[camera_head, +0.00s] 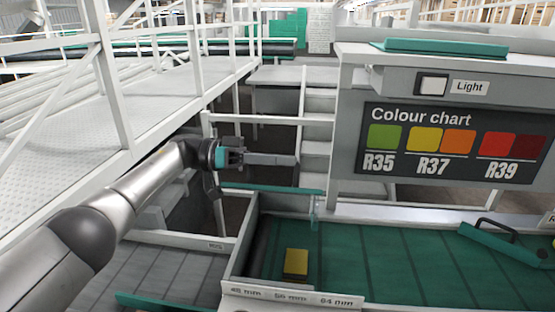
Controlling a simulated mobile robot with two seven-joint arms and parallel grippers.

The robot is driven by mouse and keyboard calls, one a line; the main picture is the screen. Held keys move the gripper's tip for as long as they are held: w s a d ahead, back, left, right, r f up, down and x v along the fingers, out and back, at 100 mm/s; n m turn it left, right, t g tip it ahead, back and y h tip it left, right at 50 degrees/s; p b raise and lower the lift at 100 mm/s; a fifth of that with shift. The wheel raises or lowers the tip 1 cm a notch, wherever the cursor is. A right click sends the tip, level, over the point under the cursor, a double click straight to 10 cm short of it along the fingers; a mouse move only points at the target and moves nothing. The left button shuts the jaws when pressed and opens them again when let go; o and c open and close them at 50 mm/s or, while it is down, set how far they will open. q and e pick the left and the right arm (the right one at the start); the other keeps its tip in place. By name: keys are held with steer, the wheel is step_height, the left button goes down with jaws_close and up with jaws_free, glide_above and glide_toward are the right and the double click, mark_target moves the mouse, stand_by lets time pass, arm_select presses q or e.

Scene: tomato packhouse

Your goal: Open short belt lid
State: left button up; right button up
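A teal panel with a black handle (505,244) lies at the right edge, over the right end of the green belt (385,265). It looks like a lid, but I cannot tell for certain that it is the short belt lid. Its right end is cut off by the frame. My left gripper (294,160) is in the middle of the view, pointing right, above and behind the belt's left end and well apart from the panel. Its fingers show edge-on as one grey bar, so their opening is unclear. My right gripper is out of view.
A yellow block (296,262) sits on the belt near its left end. A teal bar (270,188) runs below my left gripper. A colour chart board (452,143) stands behind the belt. A white-railed walkway (60,140) fills the left, with steps (315,150) at centre.

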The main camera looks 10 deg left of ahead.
arm_select(q)
steer(key=shift+o, duration=1.4)
steer(key=shift+a, duration=0.2)
steer(key=a+b, duration=0.1)
steer(key=a, duration=0.4)
steer(key=shift+a+f+b, duration=0.1)
steer(key=shift+a+b, duration=0.2)
steer(key=shift+b, duration=0.1)
steer(key=shift+a+b, duration=0.4)
steer(key=shift+a, duration=0.55)
